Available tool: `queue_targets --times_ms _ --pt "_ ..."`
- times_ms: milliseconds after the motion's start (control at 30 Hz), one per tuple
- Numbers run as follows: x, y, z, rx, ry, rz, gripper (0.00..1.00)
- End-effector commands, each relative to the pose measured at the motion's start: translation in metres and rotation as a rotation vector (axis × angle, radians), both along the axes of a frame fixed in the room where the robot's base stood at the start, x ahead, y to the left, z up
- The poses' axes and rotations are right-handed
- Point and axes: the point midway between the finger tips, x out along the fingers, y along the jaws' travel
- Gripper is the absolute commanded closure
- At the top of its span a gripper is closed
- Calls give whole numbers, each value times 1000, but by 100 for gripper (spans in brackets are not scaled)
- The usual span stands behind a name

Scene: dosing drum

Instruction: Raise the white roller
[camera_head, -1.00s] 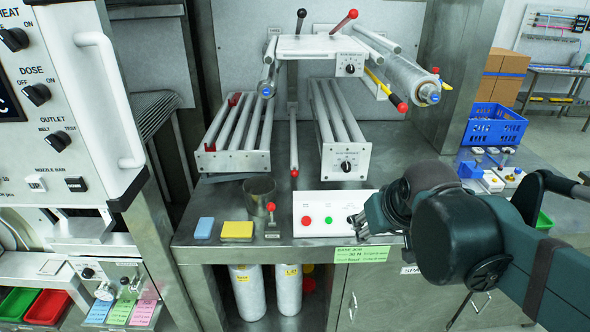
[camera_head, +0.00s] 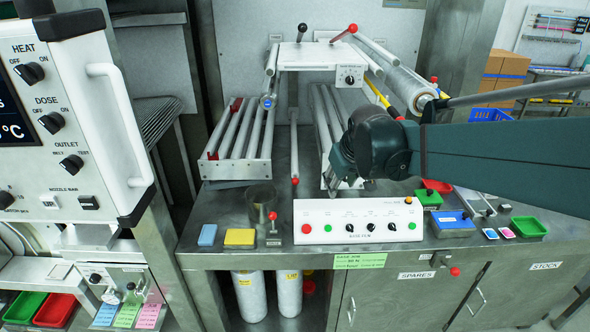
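Several pale rollers lie in the left roller bed (camera_head: 238,132). The right roller bed (camera_head: 325,112) is partly hidden by my gripper. I cannot tell which one is the task's white roller. A black-knobbed lever (camera_head: 302,28) and a red-knobbed lever (camera_head: 346,32) stand on the white top plate. My gripper (camera_head: 334,184) points down in front of the right bed, behind the control panel. Nothing shows held; its finger opening is unclear.
A white control panel (camera_head: 356,222) with buttons and knobs stands at the bench front. A metal cup (camera_head: 260,203), a blue block (camera_head: 207,235) and a yellow sponge (camera_head: 240,238) are left of it. Small trays (camera_head: 452,223) are right. My arm crosses the right side.

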Motion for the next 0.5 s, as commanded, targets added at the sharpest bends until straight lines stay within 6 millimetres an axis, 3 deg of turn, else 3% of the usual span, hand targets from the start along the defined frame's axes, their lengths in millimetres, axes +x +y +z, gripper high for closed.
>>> queue_targets --times_ms 500 --pt "96 36 -8 -45 28 101 65"
